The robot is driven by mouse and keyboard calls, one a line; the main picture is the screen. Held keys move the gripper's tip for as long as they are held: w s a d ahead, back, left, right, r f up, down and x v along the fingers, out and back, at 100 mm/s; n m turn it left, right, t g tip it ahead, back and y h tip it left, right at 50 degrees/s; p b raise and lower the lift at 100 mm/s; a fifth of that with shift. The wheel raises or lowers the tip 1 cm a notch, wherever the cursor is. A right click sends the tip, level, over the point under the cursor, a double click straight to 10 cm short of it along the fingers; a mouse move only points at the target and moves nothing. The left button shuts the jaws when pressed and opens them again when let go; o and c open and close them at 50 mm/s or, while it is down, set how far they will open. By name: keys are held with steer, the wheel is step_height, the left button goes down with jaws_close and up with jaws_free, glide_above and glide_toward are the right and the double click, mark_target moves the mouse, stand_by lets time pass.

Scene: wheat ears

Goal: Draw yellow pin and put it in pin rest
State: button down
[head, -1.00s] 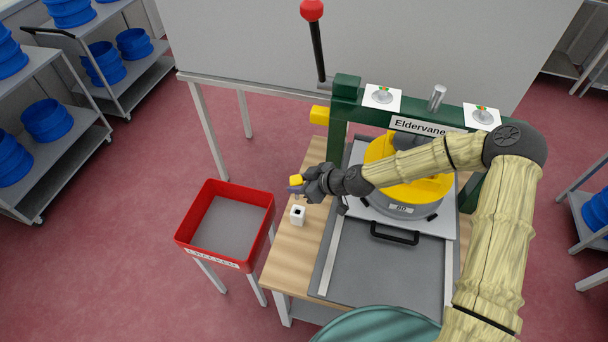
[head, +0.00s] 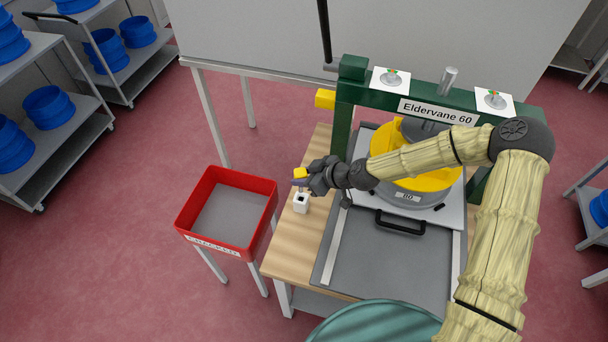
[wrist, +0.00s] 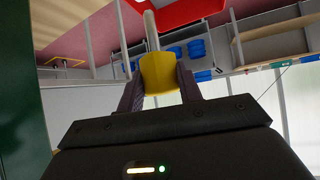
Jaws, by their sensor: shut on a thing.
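My gripper (head: 299,182) is shut on the yellow pin (head: 300,172), which it holds by its yellow head. The wrist view shows the pin's yellow head (wrist: 158,73) between both fingers, with its pale shaft pointing away from the gripper. The pin rest (head: 301,204), a small white block with a dark hole in its top, stands on the wooden tabletop. In the head view my gripper and the pin are just above and behind the rest. The shaft is mostly hidden there, and I cannot tell whether it touches the rest.
A green press frame (head: 343,125) holds a yellow-and-grey drum (head: 405,190) right of my gripper. A yellow block (head: 325,98) sits on the frame's left side. A red bin (head: 182,215) stands left of the wooden table (head: 288,250).

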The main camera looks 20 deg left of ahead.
mark_target(305, 199)
steer(key=shift+f+b, duration=0.7)
steer(key=shift+f, duration=0.4)
steer(key=shift+w, duration=0.1)
steer(key=shift+d, duration=0.1)
steer(key=shift+s, duration=0.2)
steer(key=shift+w+f+b, duration=0.1)
steer(key=shift+w+b, duration=0.05)
steer(key=shift+b, duration=0.35)
steer(key=shift+f+b, duration=2.85)
steer(key=shift+f, duration=0.35)
steer(key=c, duration=0.9)
jaws_free()
steer(key=shift+o, duration=0.2)
steer(key=shift+r, duration=0.1)
